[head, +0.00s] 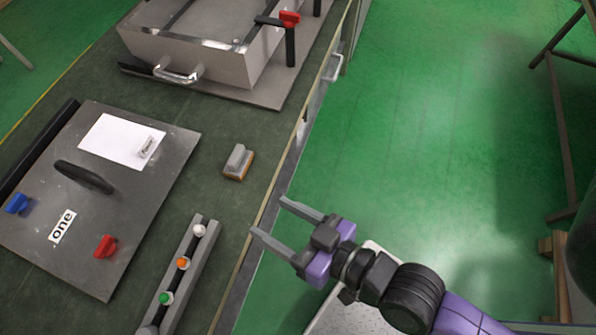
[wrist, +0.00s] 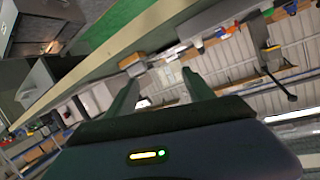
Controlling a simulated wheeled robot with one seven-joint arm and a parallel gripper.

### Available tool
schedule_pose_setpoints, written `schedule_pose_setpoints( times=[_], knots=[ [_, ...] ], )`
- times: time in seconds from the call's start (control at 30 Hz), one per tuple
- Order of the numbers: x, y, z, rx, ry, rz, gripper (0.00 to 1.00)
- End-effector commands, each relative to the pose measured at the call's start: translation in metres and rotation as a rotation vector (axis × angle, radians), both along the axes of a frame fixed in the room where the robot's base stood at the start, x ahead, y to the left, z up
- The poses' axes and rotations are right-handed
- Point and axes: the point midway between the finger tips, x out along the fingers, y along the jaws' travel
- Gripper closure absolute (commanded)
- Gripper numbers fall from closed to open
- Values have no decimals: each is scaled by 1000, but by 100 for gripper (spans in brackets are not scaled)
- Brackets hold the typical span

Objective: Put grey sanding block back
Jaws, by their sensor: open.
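The grey sanding block (head: 238,160) has a grey grip on an orange-brown base. It rests on the dark green bench top, right of the metal plate and near the bench's right edge. It appears as a small block on the bench edge in the wrist view (wrist: 132,62), just beyond the left finger's tip. My gripper (head: 268,216) is open and empty, its fingers pointing toward the bench edge, below and right of the block in the head view. The two spread fingers (wrist: 160,76) show nothing between them in the wrist view.
A metal plate (head: 140,215) labelled "one" carries a white sheet, a black handle and blue and red knobs. A rail (head: 195,262) with white, orange and green knobs lies nearer. A metal box (head: 190,55) with handle and red clamp stands behind.

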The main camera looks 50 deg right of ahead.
Motion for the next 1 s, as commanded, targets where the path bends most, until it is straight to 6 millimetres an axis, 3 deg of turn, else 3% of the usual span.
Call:
schedule_pose_setpoints(
  times=[0.03, 0.1, 0.3, 0.5, 1.0],
  knots=[
    [-23, -12, -1, -32, 13, -11, 39],
    [-48, -28, 4, -79, 12, -22, 39],
    [-93, -57, 24, -184, -6, -5, 39],
    [-106, -64, 33, -219, -17, 11, 39],
    [-105, -64, 33, -217, -18, 11, 39]
  ],
)
